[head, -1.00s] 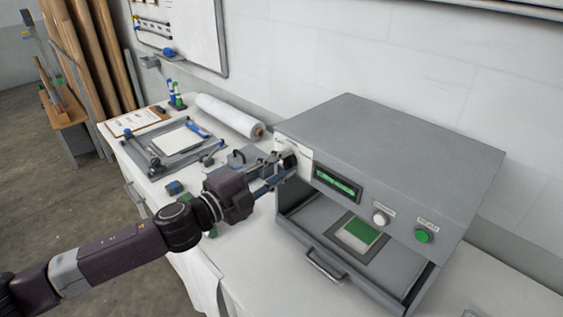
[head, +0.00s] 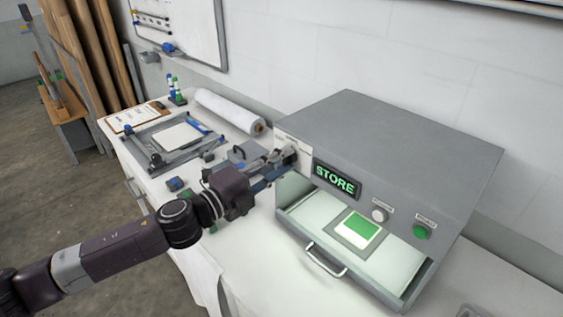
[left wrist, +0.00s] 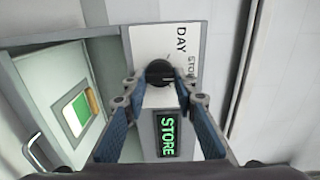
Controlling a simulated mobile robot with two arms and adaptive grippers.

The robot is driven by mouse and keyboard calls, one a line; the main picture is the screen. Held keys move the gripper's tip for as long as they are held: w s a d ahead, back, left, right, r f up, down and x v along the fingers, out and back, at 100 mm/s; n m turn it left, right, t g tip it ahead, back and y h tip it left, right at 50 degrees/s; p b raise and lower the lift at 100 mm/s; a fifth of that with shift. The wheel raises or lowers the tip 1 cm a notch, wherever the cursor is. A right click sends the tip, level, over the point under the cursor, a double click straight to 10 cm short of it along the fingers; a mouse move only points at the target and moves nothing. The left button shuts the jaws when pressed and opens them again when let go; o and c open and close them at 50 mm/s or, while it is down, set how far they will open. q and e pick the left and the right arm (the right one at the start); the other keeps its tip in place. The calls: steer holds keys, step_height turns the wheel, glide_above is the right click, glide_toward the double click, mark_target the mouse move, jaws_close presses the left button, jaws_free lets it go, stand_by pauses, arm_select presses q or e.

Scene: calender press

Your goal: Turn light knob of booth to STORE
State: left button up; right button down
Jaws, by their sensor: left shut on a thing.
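The booth (head: 400,130) is a grey box on the white table, with its drawer pulled out. Its display (head: 337,181) reads STORE in lit green letters. It also shows in the left wrist view (left wrist: 167,135). The black light knob (left wrist: 160,72) sits on a white label plate marked DAY and STORE. My left gripper (head: 285,157) is at the booth's upper left front corner, its fingers on either side of the knob and shut on it. In the head view the fingers hide the knob. My right gripper is not in view.
The open drawer (head: 322,262) holds a green and white sample (head: 357,227) and is brightly lit. A white knob (head: 380,214) and a green button (head: 421,231) are at the front right. A white roll (head: 228,112) and a cutting frame (head: 165,140) lie to the left.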

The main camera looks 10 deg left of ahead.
arm_select(q)
steer(key=o, duration=1.2)
steer(key=shift+c, duration=0.2)
steer(key=shift+s, duration=0.1)
steer(key=v, duration=1.1)
steer(key=shift+s+a, duration=0.2)
steer(key=shift+s, duration=0.1)
